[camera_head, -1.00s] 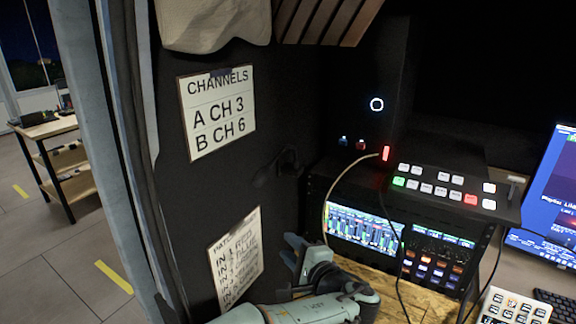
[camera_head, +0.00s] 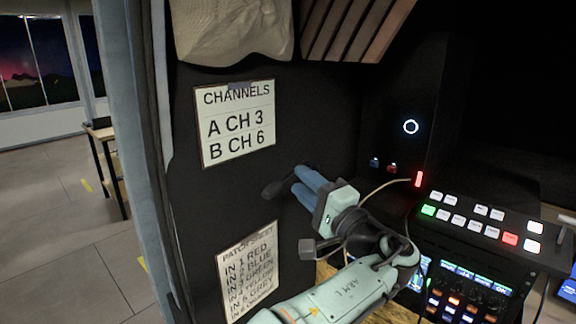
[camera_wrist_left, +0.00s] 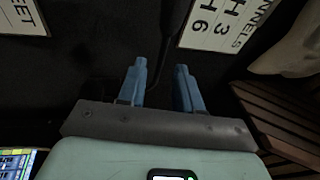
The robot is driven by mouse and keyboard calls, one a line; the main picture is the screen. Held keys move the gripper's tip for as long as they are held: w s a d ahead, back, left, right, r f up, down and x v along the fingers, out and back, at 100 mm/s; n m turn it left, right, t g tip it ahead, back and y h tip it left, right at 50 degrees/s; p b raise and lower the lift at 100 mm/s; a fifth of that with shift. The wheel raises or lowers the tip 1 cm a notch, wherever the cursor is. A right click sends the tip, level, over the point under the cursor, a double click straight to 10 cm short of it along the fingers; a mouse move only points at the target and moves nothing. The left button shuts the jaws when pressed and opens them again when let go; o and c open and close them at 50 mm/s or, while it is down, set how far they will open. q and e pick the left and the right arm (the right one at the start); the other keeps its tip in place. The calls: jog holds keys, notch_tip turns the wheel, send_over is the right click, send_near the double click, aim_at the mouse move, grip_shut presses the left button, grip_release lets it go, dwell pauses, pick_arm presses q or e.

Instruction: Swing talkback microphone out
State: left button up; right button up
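The talkback microphone is a dark gooseneck on the black side wall. Its head (camera_head: 275,188) shows just left of my left gripper (camera_head: 300,184) in the head view; the gripper hides its base. My left gripper has blue fingers, points at the wall and is open. In the left wrist view, the microphone's dark stem (camera_wrist_left: 177,28) runs down from the top edge towards the gap between the fingers (camera_wrist_left: 161,68). I cannot tell whether either finger touches it. My right gripper is not in view.
The channels sign (camera_head: 236,124) is above the gripper and the patch sheet (camera_head: 248,270) below it, both on the wall. A button panel (camera_head: 478,222) sits to the right above a rack. A thin cable (camera_head: 385,187) runs close to the gripper.

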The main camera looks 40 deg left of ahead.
pick_arm(q)
jog(key=p+x, duration=0.1)
jog(key=x, duration=0.5)
jog(key=shift+w+a+r, duration=0.1)
jog(key=shift+a, duration=0.05)
jog(key=shift+c, duration=0.3)
grip_shut()
